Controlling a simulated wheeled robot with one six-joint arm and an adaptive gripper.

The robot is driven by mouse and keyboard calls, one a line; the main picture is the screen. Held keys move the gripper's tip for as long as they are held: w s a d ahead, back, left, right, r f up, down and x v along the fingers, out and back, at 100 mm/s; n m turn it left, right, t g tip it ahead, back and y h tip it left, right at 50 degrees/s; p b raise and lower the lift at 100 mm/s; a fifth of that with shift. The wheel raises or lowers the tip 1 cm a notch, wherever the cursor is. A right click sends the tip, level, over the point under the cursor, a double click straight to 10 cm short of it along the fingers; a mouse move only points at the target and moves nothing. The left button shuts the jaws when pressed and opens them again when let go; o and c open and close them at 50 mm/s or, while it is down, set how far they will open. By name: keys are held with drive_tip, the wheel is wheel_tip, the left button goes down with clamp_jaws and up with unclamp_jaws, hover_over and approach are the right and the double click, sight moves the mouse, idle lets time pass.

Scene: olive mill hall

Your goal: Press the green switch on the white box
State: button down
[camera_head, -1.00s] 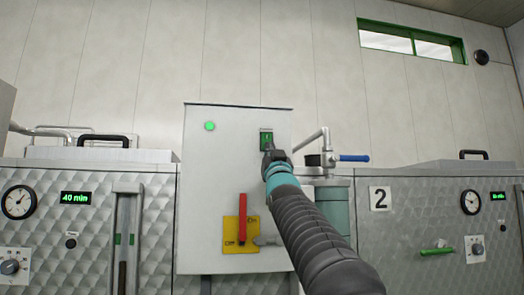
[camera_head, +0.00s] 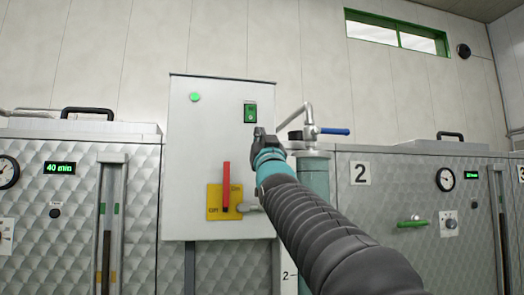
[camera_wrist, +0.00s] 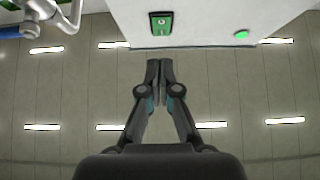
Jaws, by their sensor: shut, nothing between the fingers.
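The white box (camera_head: 190,140) stands upright in the middle of the head view. The green switch (camera_head: 250,113) is at its upper right and is fully visible; it also shows in the wrist view (camera_wrist: 161,23). A round green lamp (camera_head: 195,97) is lit at the box's upper left. My gripper (camera_head: 259,131) is shut and empty. In the head view its tip appears just below the switch, over the box's right side. In the wrist view the shut fingertips (camera_wrist: 159,62) point toward the box edge and appear apart from the switch.
A red lever (camera_head: 226,188) on a yellow plate (camera_head: 214,207) sits lower on the box. A pipe with a blue-handled valve (camera_head: 334,131) is close to the box's right. Quilted metal machines (camera_head: 380,250) flank it.

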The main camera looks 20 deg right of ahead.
drive_tip(key=shift+v, duration=1.2)
drive_tip(key=shift+w+f, duration=0.15)
drive_tip(key=w+f+g, duration=0.3)
drive_tip(key=f, duration=0.4)
drive_tip(key=w+f+g, duration=0.3)
drive_tip(key=f, duration=0.5)
drive_tip(key=s+f+g, duration=0.4)
drive_tip(key=f+g, duration=0.1)
drive_tip(key=f, duration=1)
drive_tip(key=s+a+f+g+p, duration=0.15)
drive_tip(key=s+f+g, duration=0.65)
drive_tip(key=s+f, duration=1.05)
drive_tip(key=s+f+p, duration=0.1)
drive_tip(key=s+f, duration=0.2)
drive_tip(key=s, duration=0.4)
drive_tip(key=s+a+f+g+y+p, duration=0.1)
drive_tip(key=s+f+p, duration=0.1)
drive_tip(key=s, duration=0.6)
drive_tip(key=shift+s+f+g+p, duration=0.25)
drive_tip(key=shift+f+g+p, duration=0.05)
drive_tip(key=shift+f, duration=0.15)
